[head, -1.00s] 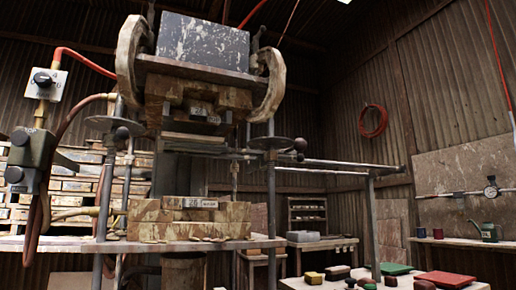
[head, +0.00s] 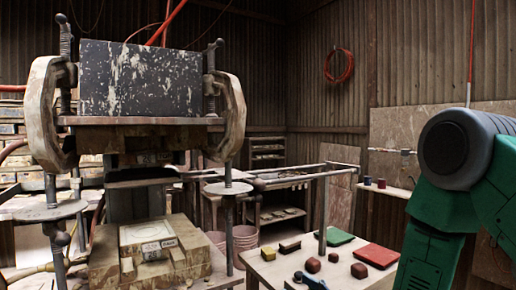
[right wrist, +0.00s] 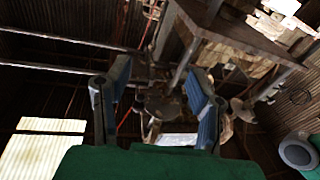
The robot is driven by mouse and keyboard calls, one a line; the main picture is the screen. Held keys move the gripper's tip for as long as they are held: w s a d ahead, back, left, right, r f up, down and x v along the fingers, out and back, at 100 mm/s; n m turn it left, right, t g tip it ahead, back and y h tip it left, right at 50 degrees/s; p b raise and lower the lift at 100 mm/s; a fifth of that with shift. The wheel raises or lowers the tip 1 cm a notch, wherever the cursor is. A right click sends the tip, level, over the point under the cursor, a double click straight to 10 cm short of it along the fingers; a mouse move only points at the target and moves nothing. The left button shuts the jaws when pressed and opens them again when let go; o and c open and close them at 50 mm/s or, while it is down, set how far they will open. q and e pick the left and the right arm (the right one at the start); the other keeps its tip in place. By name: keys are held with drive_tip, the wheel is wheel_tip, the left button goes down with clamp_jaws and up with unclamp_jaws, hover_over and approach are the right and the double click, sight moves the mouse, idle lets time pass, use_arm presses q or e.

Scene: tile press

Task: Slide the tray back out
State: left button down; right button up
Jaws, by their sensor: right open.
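The tray appears to be the dark flat plate (head: 145,182) in the head view, lying level in the press gap, between the upper mould and the lower mould block (head: 150,240). Metal slide rails (head: 300,176) run from it to the right. My right arm comes in at the right of the head view, but its gripper is outside that view. In the right wrist view my right gripper (right wrist: 157,88) is open and empty, with blue-padded fingers apart. Rails and the press underside show beyond it, and it touches nothing visible. My left gripper is not in view.
The press has handwheels (head: 229,188) on its posts and a heavy dark block (head: 140,78) on top. A table (head: 270,268) at lower right holds small coloured blocks, a green slab (head: 338,237) and a red slab (head: 376,255).

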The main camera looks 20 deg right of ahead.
sight(258, 193)
wheel_tip(258, 193, up, 15)
drive_tip(key=n+t+y+p, duration=0.2)
drive_tip(key=y+p, duration=0.1)
drive_tip(key=p, duration=0.1)
use_arm(q)
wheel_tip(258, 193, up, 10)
drive_tip(key=p, duration=0.4)
use_arm(e)
drive_tip(key=x, duration=1.4)
drive_tip(key=shift+w+d, duration=0.15)
drive_tip(key=shift+d, duration=0.15)
clamp_jaws()
